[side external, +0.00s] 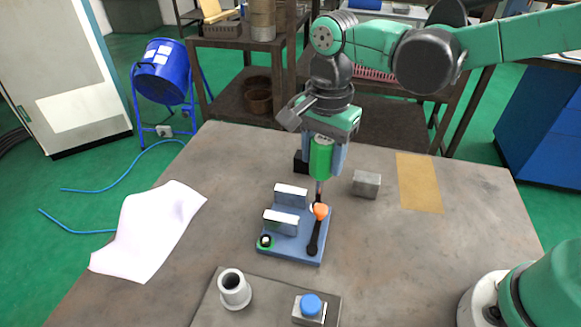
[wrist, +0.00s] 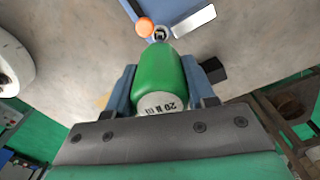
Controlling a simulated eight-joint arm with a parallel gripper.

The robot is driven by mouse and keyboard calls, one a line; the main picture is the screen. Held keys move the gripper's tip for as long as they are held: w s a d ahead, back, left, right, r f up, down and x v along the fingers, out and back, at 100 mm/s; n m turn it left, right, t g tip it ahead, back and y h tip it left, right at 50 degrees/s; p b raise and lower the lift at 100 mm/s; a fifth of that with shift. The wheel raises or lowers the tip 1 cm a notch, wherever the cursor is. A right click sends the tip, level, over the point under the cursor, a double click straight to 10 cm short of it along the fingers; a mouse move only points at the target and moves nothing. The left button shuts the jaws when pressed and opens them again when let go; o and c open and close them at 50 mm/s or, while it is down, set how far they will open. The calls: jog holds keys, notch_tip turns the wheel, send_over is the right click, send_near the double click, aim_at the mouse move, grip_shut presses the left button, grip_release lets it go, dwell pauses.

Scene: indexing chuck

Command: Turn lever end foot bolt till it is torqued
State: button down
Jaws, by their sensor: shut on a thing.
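My gripper (side external: 323,166) is shut on a green torque driver (side external: 320,158), which also shows in the wrist view (wrist: 155,80) with a "20 N m" label on its end. The driver hangs upright, its thin shaft pointing down at the far right corner of the blue base plate (side external: 291,250). In the wrist view its front end lines up with a small round bolt (wrist: 160,33) in a pale ring. Whether the tip is seated on it I cannot tell. A black lever (side external: 315,238) with an orange knob (side external: 320,211) lies along the plate's right side. Another bolt (side external: 265,241) with a green ring sits at the near left corner.
Two silver jaws (side external: 281,222) stand on the plate. A grey metal block (side external: 367,184) is to its right, a black block (side external: 301,161) behind. In front, a tray (side external: 262,313) bears a grey collar (side external: 234,288) and a blue button (side external: 311,305). White paper (side external: 150,232) lies left.

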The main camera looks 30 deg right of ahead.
jog(key=n, duration=1.2)
jog(key=shift+n, duration=0.3)
jog(key=n, duration=1.1)
jog(key=shift+n, duration=0.3)
jog(key=shift+f, duration=0.8)
jog(key=c, duration=1)
grip_release()
grip_shut()
